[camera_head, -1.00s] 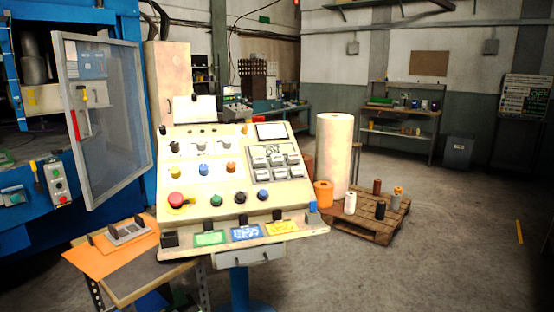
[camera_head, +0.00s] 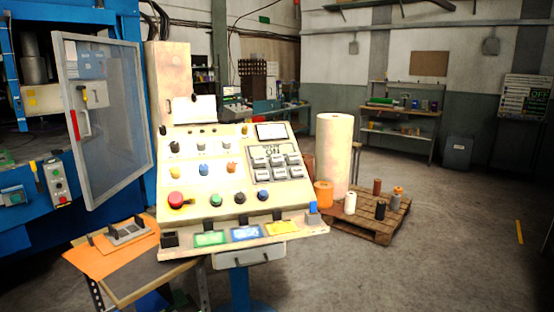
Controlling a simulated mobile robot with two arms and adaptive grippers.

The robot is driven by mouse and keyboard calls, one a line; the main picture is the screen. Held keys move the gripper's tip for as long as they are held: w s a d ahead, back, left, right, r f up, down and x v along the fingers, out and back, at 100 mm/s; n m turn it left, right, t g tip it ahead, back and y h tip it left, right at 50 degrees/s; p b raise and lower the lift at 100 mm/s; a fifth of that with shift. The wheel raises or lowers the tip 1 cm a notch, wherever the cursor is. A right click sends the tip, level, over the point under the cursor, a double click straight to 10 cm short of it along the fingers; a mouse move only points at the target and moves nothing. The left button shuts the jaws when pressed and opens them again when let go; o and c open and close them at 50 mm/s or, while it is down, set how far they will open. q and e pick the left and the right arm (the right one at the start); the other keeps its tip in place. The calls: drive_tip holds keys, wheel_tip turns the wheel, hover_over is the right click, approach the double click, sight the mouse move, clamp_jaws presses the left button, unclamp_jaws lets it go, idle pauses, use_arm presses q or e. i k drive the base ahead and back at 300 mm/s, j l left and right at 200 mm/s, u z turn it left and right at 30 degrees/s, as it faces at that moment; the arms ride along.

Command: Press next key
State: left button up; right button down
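A cream control console (camera_head: 215,220) stands left of the middle in the head view. On its upper right is a keypad of several grey keys (camera_head: 276,168), under a panel marked "ON" and a small display (camera_head: 271,131). The key labels are too small to read. A red mushroom button (camera_head: 176,200) and several round knobs sit on the left and middle of the console face. Green (camera_head: 209,239), blue (camera_head: 246,233) and yellow (camera_head: 281,228) labelled plates line its lower ledge. Neither of my grippers is in view.
A blue machine with an open mesh door (camera_head: 105,120) stands at the left. A small table with orange sheets (camera_head: 100,260) is in front of it. A pallet with spools (camera_head: 370,222) and a large white roll (camera_head: 334,155) stand right of the console. The floor at the right is clear.

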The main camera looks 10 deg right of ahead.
sight(275, 160)
drive_tip(key=i+l+u, duration=0.15)
drive_tip(key=u, duration=0.65)
drive_tip(key=i+l+u, duration=0.15)
drive_tip(key=l, duration=0.3)
drive_tip(key=i+l+u, duration=0.15)
drive_tip(key=l, duration=0.35)
drive_tip(key=i+l+u, duration=0.1)
drive_tip(key=l, duration=0.4)
drive_tip(key=l+u, duration=0.15)
drive_tip(key=l, duration=0.35)
drive_tip(key=i, duration=0.05)
